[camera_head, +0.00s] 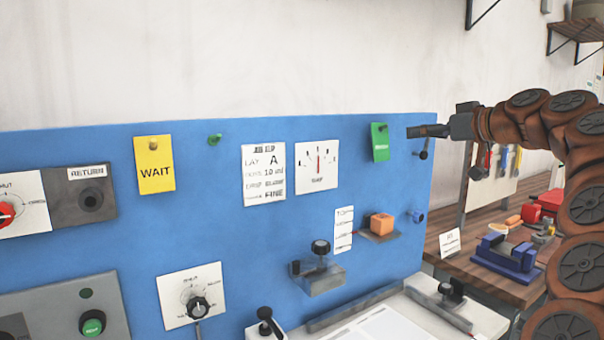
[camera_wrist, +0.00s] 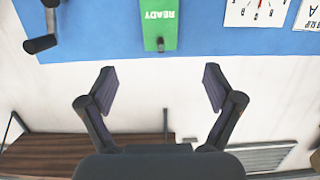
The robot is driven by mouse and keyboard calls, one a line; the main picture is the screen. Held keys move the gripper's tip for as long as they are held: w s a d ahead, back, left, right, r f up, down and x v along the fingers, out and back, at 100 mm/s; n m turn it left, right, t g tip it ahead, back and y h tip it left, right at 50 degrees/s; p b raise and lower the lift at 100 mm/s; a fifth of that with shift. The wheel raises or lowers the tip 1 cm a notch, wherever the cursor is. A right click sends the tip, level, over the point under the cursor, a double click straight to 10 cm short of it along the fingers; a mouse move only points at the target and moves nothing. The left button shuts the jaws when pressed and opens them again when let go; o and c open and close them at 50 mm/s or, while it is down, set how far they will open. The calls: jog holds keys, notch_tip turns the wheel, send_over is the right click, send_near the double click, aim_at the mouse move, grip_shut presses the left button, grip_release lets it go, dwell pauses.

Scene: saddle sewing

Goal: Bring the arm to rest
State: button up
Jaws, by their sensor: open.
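My arm (camera_head: 583,205) comes in from the right side of the head view and arches over to the left. My gripper (camera_head: 412,131) is at its end, in front of the right edge of the blue panel, close to the green READY card (camera_head: 380,143). In the wrist view my gripper (camera_wrist: 151,88) is open, its two fingers apart with nothing between them. The READY card (camera_wrist: 159,22) hangs upside down in that view, beyond the fingertips and apart from them.
The blue panel (camera_head: 230,240) carries a yellow WAIT card (camera_head: 154,165), a job slip (camera_head: 264,174), a dial, knobs and an orange block (camera_head: 381,223) on a small shelf. A wooden bench (camera_head: 460,270) with a blue vise (camera_head: 507,257) stands at the right, beside my arm.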

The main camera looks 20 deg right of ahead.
jog(key=s+a+f+n+g+y+p, duration=0.1)
jog(key=a+f+g, duration=0.3)
jog(key=a, duration=0.8)
jog(key=s+a+f+g+y+p, duration=0.1)
jog(key=a+f+g+y, duration=0.1)
jog(key=a+f, duration=0.65)
jog(key=s+a+f+g, duration=0.3)
jog(key=s+a+f, duration=0.15)
jog(key=a, duration=0.55)
jog(key=s+a+f+m+g+h+p, duration=0.1)
jog(key=s+a+f+g+h+p, duration=0.3)
jog(key=s+f, duration=1)
jog(key=s+d+f+m+g+h, duration=0.1)
jog(key=s+f, duration=0.3)
jog(key=s, duration=0.4)
jog(key=s+d+f+m+g+h+b, duration=0.1)
jog(key=s+d+f+g, duration=0.1)
jog(key=s, duration=0.6)
notch_tip(320, 180, down, 2)
jog(key=shift+s+d+f+m+g+h, duration=0.25)
jog(key=shift+s+d+m+g+h, duration=0.05)
jog(key=shift+g, duration=0.3)
